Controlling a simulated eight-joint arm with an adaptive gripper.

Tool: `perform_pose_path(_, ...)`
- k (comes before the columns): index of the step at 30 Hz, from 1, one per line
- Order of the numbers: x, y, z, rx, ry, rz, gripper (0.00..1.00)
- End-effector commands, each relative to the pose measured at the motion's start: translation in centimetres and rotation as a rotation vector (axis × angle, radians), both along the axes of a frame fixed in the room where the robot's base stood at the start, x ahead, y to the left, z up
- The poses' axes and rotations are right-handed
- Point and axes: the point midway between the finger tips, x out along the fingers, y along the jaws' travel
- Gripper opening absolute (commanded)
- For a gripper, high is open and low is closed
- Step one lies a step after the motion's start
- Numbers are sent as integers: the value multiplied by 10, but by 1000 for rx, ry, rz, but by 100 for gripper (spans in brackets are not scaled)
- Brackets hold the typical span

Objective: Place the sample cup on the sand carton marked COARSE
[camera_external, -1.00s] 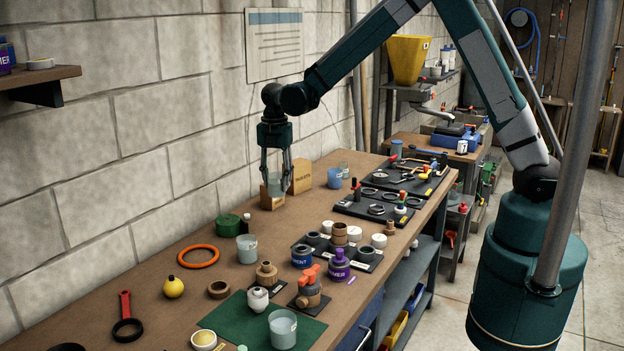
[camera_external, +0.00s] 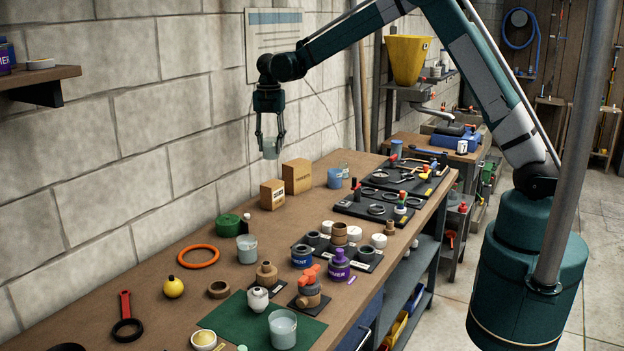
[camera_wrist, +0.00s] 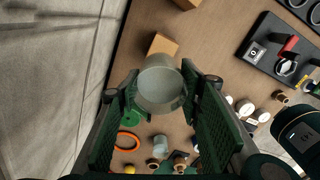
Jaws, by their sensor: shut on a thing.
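My gripper (camera_external: 270,138) is shut on a translucent grey sample cup (camera_external: 270,150) and holds it upright in the air. In the wrist view the cup (camera_wrist: 160,90) sits between the two fingers (camera_wrist: 160,80). Below it on the bench stands a small brown carton (camera_external: 272,195), with a clear gap between cup and carton in the external view. The carton's top also shows just beyond the cup in the wrist view (camera_wrist: 164,43). A larger brown carton (camera_external: 297,176) stands to its right. The lettering on both is too small to read surely.
Two other translucent cups (camera_external: 247,250) (camera_external: 283,330) stand nearer on the bench. A blue cup (camera_external: 334,178) stands right of the larger carton. A green round container (camera_external: 228,225) and an orange ring (camera_external: 198,256) lie left. Black tool trays (camera_external: 404,175) fill the far right. The block wall is close behind.

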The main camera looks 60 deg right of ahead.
Motion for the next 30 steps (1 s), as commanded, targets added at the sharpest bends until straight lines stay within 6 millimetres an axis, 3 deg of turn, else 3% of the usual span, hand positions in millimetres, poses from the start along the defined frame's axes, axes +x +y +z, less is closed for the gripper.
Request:
perform_pose_path(8, 0, 0, -10, 0, 0, 0, 22)
perform_pose_path(20, 0, 0, -58, 0, 0, 0, 22)
perform_pose_path(30, 0, 0, -63, 0, 0, 0, 22)
